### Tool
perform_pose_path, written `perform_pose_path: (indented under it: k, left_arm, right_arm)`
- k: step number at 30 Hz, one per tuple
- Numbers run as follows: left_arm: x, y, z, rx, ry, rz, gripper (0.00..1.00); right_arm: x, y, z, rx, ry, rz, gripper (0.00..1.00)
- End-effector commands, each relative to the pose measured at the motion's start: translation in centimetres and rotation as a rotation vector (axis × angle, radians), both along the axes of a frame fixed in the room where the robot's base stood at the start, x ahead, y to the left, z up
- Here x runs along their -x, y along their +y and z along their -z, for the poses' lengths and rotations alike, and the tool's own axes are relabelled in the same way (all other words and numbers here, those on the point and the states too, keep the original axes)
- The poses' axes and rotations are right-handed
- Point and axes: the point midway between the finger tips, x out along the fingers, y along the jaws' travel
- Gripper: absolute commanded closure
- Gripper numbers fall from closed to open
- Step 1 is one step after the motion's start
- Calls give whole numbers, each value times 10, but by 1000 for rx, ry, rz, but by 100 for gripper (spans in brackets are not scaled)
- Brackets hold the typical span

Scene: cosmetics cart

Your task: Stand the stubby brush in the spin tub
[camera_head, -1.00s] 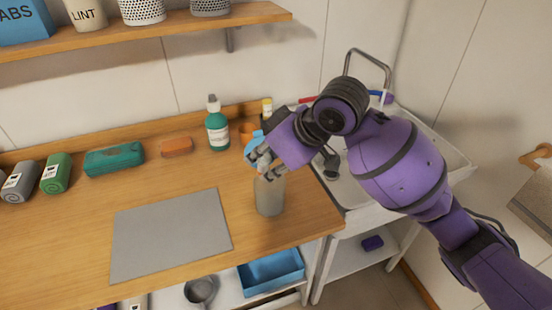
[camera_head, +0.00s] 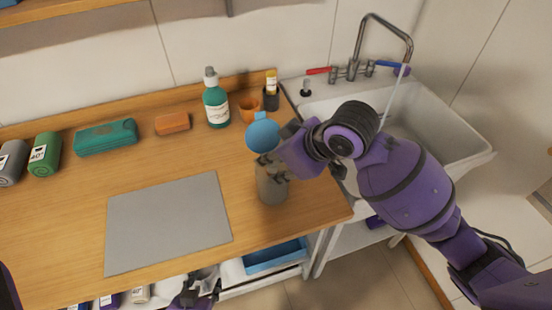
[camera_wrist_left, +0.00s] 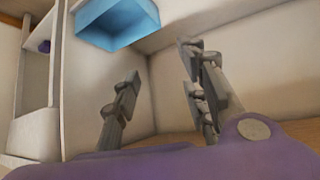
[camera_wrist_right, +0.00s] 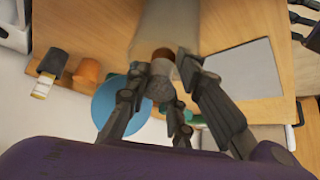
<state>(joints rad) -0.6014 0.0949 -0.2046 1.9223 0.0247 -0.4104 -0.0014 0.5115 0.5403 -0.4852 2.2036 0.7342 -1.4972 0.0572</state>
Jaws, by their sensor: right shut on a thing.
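The spin tub is a tall greyish cylinder (camera_head: 272,187) standing on the counter, right of the grey mat; its side fills the top of the right wrist view (camera_wrist_right: 165,25). My right gripper (camera_head: 277,168) is at the tub's mouth. In the right wrist view its fingers (camera_wrist_right: 162,72) are shut on the stubby brush (camera_wrist_right: 160,88), which has a grey end and a brown part pointing at the tub. How deep the brush sits is hidden. My left gripper (camera_head: 200,293) is low at the counter's front edge, open and empty in the left wrist view (camera_wrist_left: 157,80).
A blue round item (camera_head: 263,136) is close behind the tub. An orange cup (camera_head: 250,108), dark holder (camera_head: 271,98) and green bottle (camera_head: 216,104) stand behind. A sink (camera_head: 440,130) is right. The grey mat (camera_head: 168,222) is bare. A blue bin (camera_head: 275,258) sits below.

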Motion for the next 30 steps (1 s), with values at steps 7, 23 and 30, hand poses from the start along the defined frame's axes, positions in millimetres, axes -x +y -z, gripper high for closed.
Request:
perform_pose_path:
  k: [7,23,30]
  left_arm:
    - [15,3,8,-3,29,-5,60]
    - [12,3,6,-4,22,-4,60]
    - [11,3,6,-3,20,-3,60]
  right_arm:
    - [0,0,7,2,2,1,100]
    - [0,0,14,1,3,1,71]
    - [0,0,4,1,2,-1,71]
